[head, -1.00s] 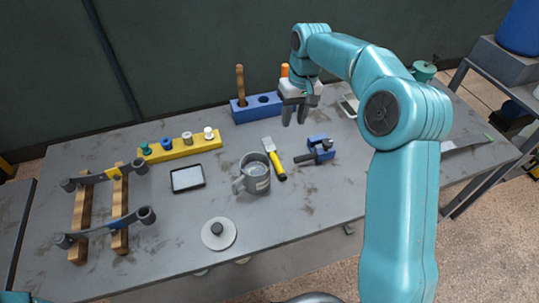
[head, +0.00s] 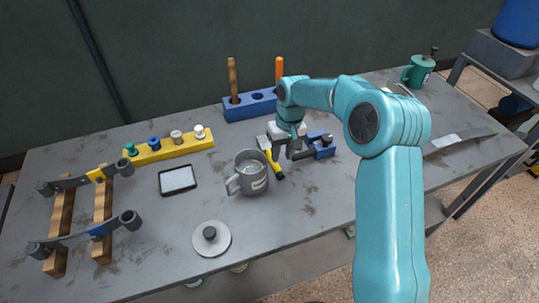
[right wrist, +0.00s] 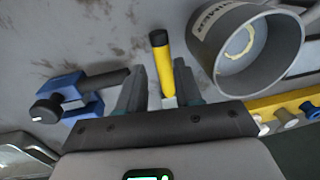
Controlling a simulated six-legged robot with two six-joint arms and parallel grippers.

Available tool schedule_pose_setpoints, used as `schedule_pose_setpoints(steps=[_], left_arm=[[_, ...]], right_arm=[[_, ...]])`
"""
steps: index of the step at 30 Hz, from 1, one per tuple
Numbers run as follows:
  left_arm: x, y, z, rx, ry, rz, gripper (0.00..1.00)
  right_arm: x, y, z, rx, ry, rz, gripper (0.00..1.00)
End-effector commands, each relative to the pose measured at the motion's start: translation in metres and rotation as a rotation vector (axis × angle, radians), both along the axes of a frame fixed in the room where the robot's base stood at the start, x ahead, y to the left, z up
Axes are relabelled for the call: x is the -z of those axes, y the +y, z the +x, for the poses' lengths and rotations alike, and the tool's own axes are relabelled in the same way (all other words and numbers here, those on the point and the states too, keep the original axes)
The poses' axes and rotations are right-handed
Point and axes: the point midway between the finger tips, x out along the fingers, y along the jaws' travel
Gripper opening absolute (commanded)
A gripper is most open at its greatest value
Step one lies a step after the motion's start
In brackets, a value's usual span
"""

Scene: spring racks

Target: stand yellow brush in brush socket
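The yellow brush (head: 275,168) lies on the table beside the grey mug, with its pale head towards the back and its black handle end towards the front. My right gripper (head: 285,152) is low over it. In the right wrist view the gripper (right wrist: 161,88) is open, and the brush (right wrist: 161,55) shows between its fingers, with a gap on each side. The brush socket appears to be the empty middle hole of the blue block (head: 240,112) at the back. A brown handle and an orange handle stand in that block. My left gripper is out of view.
The grey mug (head: 250,176) stands just left of the brush, and a blue clamp (head: 322,147) lies close on its right. A yellow rack (head: 168,150) with several knobs, a dark tray (head: 178,180) and a round lid (head: 211,239) lie further left.

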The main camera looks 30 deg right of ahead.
Motion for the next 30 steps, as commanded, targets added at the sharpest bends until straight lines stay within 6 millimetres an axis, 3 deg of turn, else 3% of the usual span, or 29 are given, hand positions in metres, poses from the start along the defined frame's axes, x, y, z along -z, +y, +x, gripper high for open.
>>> schedule_pose_setpoints(steps=[7, 15, 23, 27, 30], left_arm=[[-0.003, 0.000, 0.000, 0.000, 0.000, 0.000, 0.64], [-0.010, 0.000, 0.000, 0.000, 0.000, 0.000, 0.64], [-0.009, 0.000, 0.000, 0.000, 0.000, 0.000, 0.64], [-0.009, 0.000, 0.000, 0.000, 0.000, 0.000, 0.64], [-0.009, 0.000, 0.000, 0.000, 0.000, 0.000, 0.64]], right_arm=[[0.021, 0.003, 0.002, 0.000, 0.002, 0.000, 0.34], [0.061, 0.008, 0.003, 0.000, 0.003, 0.001, 0.34], [0.065, 0.009, 0.003, 0.000, -0.001, 0.000, 0.34], [0.065, 0.009, 0.003, 0.000, -0.001, 0.000, 0.00], [0.065, 0.009, 0.003, 0.000, -0.001, 0.000, 0.00]])
